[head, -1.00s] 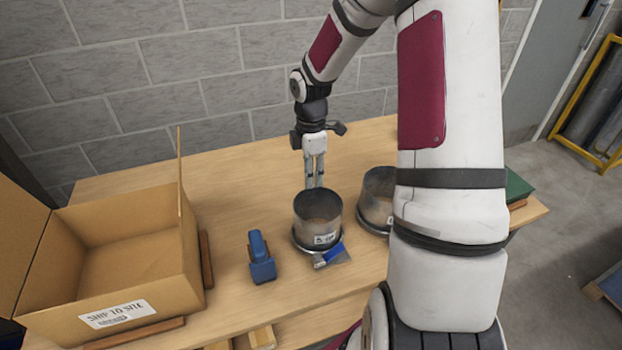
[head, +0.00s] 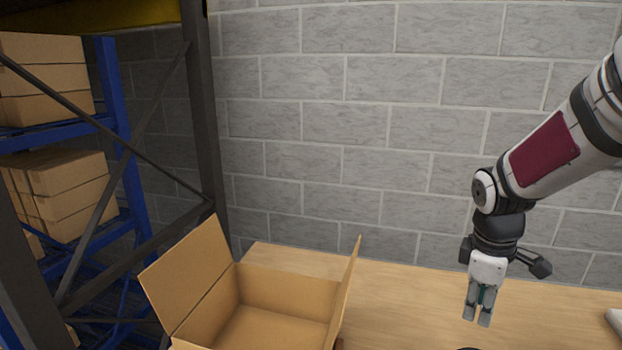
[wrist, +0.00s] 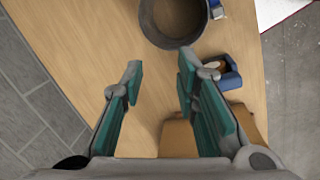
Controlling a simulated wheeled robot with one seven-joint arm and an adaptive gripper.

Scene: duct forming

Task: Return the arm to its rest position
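My gripper (head: 478,318) hangs above the wooden table (head: 400,288) at the right of the head view, fingers pointing down. In the wrist view my gripper (wrist: 160,66) shows its two teal-padded fingers apart, with only bare table between them. A round metal duct collar (wrist: 147,28) stands on the table beyond the fingertips, apart from them. The arm is stretched out from the right edge of the head view.
An open cardboard box (head: 290,290) stands on the table left of the gripper. A blue tool (wrist: 230,78) lies near the collar. A grey block wall (head: 400,130) is behind the table. A blue rack (head: 115,90) with cartons (head: 70,190) stands at the left.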

